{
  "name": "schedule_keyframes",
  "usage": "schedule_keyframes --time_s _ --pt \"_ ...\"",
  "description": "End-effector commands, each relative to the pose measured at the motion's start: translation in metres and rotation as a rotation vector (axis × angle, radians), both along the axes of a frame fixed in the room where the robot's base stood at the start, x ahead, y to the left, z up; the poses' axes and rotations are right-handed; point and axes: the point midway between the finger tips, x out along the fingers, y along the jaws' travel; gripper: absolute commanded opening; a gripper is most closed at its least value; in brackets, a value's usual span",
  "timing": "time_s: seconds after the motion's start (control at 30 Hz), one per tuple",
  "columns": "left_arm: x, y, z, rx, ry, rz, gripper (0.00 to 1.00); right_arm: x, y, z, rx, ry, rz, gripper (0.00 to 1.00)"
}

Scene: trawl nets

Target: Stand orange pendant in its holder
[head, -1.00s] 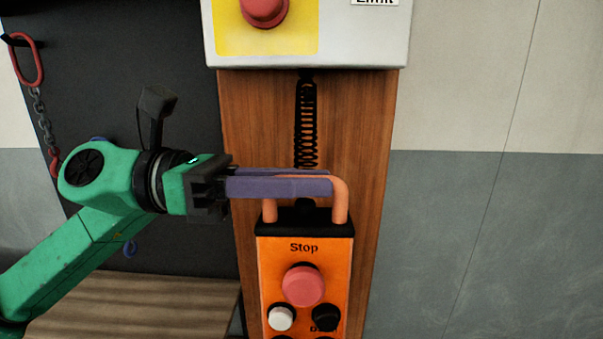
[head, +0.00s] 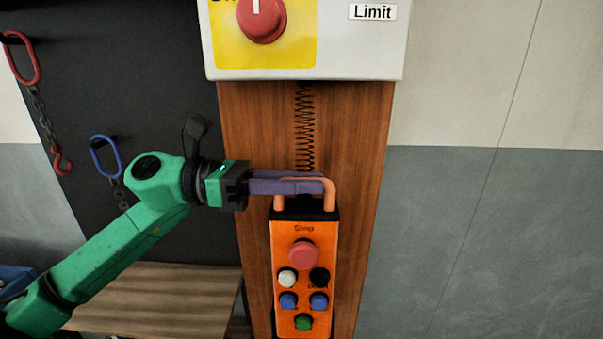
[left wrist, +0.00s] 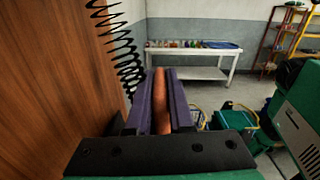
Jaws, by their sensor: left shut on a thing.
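The orange pendant (head: 283,245) hangs upright in front of a wooden post, with a red Stop button at its top and white, black, blue and green buttons below. A black coiled cord (head: 304,130) runs up from it. My left gripper (head: 312,184) is shut on the orange handle loop at the pendant's top, coming in from the left. In the left wrist view the handle bar (left wrist: 160,105) lies between the two purple fingers. The pendant's holder cannot be made out in these views. My right gripper is not in view.
A grey control box (head: 350,50) with a red knob and a Limit label sits on the wooden post (head: 362,150) above the pendant. Chains with red and blue links hang on a dark board (head: 90,60) at left, above a wooden bench (head: 160,295).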

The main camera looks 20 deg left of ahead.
Motion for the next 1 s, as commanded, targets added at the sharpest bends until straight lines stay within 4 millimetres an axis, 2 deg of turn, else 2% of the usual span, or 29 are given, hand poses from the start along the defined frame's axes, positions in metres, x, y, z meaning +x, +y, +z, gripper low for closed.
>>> schedule_keyframes --time_s 0.1,0.67,0.73,1.0 --pt "0.009 0.002 0.005 -0.004 0.000 -0.001 0.00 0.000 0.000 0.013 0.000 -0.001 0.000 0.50" --pt "0.050 0.013 -0.002 -0.004 -0.001 0.001 0.00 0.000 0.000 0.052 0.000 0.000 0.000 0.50" --pt "0.049 0.013 -0.015 -0.002 -0.003 0.000 0.00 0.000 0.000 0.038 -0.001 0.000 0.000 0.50" --pt "0.046 0.012 -0.032 -0.002 -0.003 0.000 0.00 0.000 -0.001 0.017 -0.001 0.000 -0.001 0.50"
